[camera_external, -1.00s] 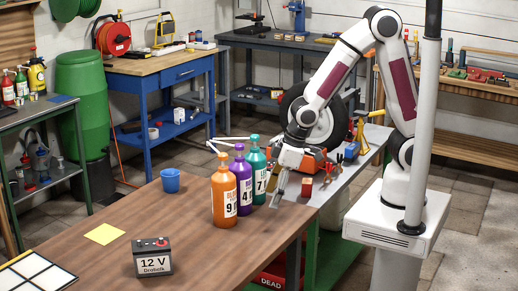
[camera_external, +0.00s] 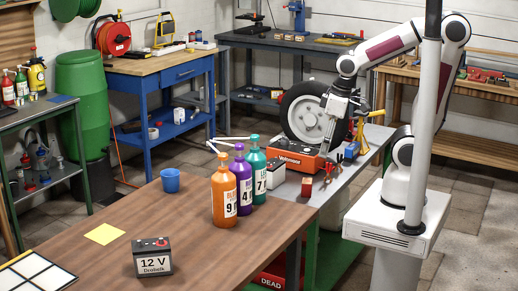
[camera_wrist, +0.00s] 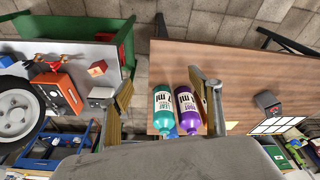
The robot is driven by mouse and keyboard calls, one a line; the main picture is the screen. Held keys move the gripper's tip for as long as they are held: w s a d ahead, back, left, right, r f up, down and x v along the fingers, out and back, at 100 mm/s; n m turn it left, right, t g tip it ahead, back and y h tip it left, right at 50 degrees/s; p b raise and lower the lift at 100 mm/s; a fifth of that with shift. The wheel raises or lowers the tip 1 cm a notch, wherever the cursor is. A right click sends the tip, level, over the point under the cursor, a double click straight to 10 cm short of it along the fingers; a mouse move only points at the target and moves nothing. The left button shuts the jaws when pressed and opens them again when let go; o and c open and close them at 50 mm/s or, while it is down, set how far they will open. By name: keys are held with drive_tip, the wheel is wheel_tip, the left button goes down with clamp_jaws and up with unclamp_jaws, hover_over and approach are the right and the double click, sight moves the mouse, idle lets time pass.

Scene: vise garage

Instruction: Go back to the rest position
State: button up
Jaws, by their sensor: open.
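My gripper (camera_external: 330,138) is raised over the grey side bench, in front of the wheel and above the orange Veltmoor box. In the wrist view my gripper (camera_wrist: 165,95) has its two fingers wide apart with nothing between them at their height. The teal bottle (camera_wrist: 164,108) and purple bottle (camera_wrist: 187,108) show far below between the fingers. In the external view the orange bottle (camera_external: 224,195), purple bottle (camera_external: 242,180) and teal bottle (camera_external: 258,175) stand upright on the wooden table, apart from my gripper.
The wooden table (camera_external: 200,255) also holds a blue cup (camera_external: 170,181), a yellow note (camera_external: 104,234) and a 12 V battery (camera_external: 153,257). The orange box (camera_external: 290,155), a red block (camera_external: 308,187) and pliers (camera_external: 328,170) are on the side bench. The wheel (camera_external: 308,112) stands behind.

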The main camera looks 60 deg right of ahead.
drive_tip(key=s+d+r+m+t, duration=0.2)
drive_tip(key=d+r+m+t, duration=0.1)
drive_tip(key=d+r, duration=0.4)
drive_tip(key=shift+s+h, duration=0.3)
drive_tip(key=shift+s, duration=0.05)
drive_tip(key=shift+d, duration=0.1)
idle(1.0)
